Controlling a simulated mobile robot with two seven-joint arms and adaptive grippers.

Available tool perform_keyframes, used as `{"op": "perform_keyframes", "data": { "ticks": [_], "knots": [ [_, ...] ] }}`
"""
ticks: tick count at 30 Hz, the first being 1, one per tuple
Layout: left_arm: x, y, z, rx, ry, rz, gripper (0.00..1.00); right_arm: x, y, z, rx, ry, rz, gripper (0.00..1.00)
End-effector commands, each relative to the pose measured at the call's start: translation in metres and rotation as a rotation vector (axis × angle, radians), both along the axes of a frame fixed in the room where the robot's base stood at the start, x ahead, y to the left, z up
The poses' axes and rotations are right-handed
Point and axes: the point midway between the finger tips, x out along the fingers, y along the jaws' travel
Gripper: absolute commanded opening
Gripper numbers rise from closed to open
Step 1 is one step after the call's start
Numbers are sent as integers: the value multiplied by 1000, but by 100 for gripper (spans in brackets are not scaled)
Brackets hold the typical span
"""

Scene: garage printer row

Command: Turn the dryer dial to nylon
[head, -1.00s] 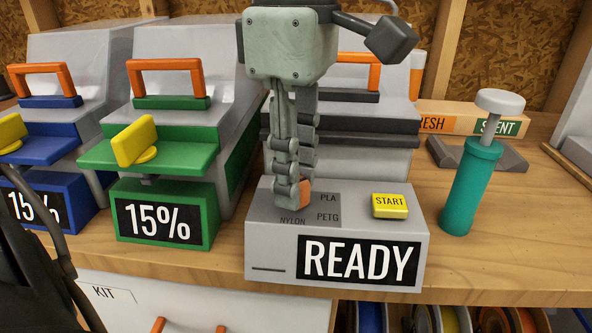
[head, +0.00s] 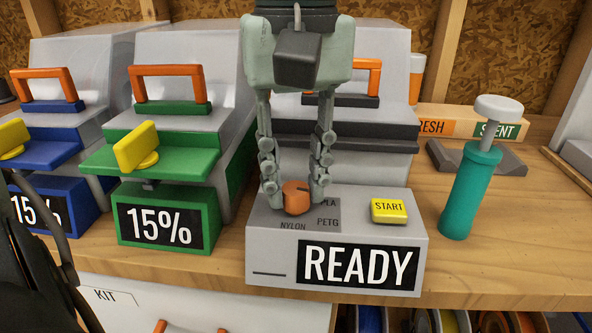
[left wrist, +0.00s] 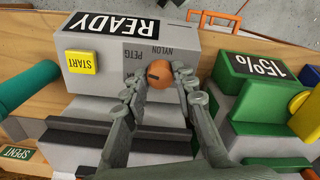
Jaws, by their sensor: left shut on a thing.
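The dryer's grey control box (head: 262,237) stands at the front of the bench. Its orange dial (head: 295,202) is ringed by the printed words PLA, PETG and NYLON. My left gripper (head: 296,196) points down with one finger on each side of the dial and is shut on it. The left wrist view also shows the dial (left wrist: 159,76) between the fingertips, with a short dark mark on its top; which word it points to I cannot tell. The display (head: 358,266) reads READY, and the yellow START button (head: 389,210) is right of the dial. My right gripper is not in view.
A teal pump cylinder (head: 470,192) stands to the right. A green machine (head: 168,158) with a yellow paddle and a 15% display is close on the left, with a blue one beyond. The grey dryer body rises behind the dial.

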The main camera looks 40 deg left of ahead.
Motion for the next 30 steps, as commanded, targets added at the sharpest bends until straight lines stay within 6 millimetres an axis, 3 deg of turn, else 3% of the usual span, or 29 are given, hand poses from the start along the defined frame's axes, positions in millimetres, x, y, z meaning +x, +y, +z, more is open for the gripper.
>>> {"op": "perform_keyframes", "data": {
  "ticks": [30],
  "knots": [
    [0, 1, 2, 1, -2, -958, 0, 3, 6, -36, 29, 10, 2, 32]
  ]
}}
